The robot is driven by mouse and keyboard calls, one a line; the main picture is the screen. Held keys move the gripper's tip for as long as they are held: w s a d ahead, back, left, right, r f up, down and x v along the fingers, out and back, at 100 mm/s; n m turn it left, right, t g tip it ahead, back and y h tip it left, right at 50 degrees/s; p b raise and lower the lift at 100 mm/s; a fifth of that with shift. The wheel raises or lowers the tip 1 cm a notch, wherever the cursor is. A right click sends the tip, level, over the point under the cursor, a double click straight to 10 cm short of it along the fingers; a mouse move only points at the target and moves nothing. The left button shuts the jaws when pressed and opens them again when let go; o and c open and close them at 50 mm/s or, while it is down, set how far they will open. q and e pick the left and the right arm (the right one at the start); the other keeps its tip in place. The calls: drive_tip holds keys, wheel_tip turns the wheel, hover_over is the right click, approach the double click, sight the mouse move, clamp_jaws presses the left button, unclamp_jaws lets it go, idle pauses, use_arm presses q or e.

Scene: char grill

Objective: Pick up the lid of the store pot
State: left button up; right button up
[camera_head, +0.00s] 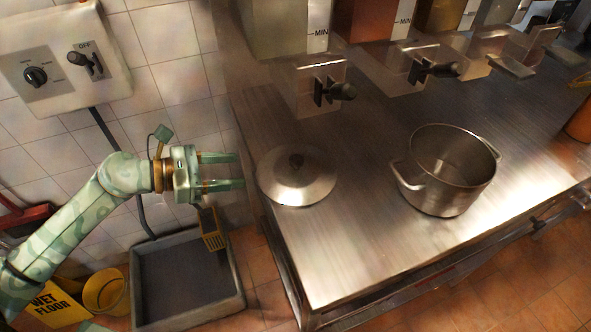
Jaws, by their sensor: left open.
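The round metal lid (284,188) with a dark knob (296,161) lies on the left end of the steel counter. The open metal pot (448,188) with two side handles stands upright on the counter to the right, with no lid on it. My left gripper (240,171) is open and empty, just left of the lid, its fingers pointing right toward the knob. I see no contact with the lid; the height between them is hard to judge. My right gripper is not in view.
The steel counter (360,240) is clear between lid and pot. Dispensers with dark levers (335,91) line its back. A switch box (62,65) hangs on the tiled wall. A grey bin (186,325), a yellow bucket (106,292) and a wet floor sign (52,304) stand below my left arm.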

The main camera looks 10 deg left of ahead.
use_arm(q)
approach(296, 162)
drive_tip(key=w+d+f, duration=0.3)
drive_tip(key=shift+d, duration=0.35)
drive_tip(key=b+x, duration=0.1)
drive_tip(key=x, duration=0.4)
drive_tip(key=shift+w+d, duration=0.15)
drive_tip(key=shift+w, duration=0.25)
drive_tip(key=shift+r, duration=0.1)
drive_tip(key=c, duration=1.1)
drive_tip(key=shift+r, duration=0.1)
drive_tip(key=shift+c, duration=0.2)
